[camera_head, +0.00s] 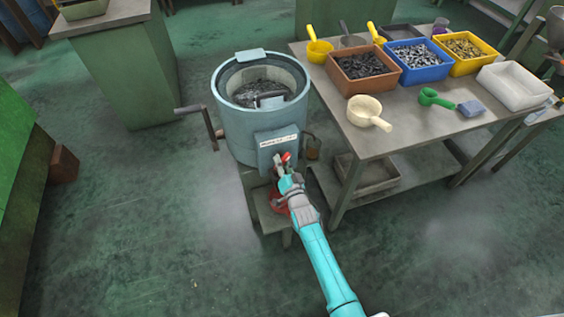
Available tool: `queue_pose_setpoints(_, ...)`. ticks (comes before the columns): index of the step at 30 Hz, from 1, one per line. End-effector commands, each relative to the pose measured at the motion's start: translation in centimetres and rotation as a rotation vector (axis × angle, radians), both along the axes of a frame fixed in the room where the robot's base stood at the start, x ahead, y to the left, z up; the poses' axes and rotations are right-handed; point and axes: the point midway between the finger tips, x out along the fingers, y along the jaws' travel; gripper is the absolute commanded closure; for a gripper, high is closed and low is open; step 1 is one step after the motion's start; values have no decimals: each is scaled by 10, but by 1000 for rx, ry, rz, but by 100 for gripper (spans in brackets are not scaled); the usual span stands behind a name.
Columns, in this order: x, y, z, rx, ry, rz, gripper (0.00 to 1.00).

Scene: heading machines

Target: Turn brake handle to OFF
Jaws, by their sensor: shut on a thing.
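A round blue-grey machine (236,125) with an open top stands left of the table, with dark parts inside its drum. A box with a white label strip (279,141) is on its front. A small red handle (287,156) shows below the label. My gripper (281,165) is at the front of this box, shut on the red handle. The gripper covers much of the handle, so its exact angle and any OFF marking cannot be read.
A table (400,142) on the right holds brown (362,83), blue (418,75) and yellow (466,68) bins of small parts, a white tray (514,88) and several scoops. A crank (203,121) sticks out at the machine's left. The floor in front is clear.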

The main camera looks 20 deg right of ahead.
Motion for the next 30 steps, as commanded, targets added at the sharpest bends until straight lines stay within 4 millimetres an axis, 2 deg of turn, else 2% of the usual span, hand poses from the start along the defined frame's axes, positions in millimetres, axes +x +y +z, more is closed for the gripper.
queue_pose_setpoints(11, 0, 0, 0, 6, 0, 0, 100)
queue_pose_setpoints(12, 0, 0, 0, 6, 0, 0, 75)
queue_pose_setpoints(15, 0, 0, 0, 5, 0, 0, 52)
queue_pose_setpoints(25, -1, 0, 0, 5, 0, 0, 52)
queue_pose_setpoints(30, -15, 0, -1, 5, 1, 0, 52)
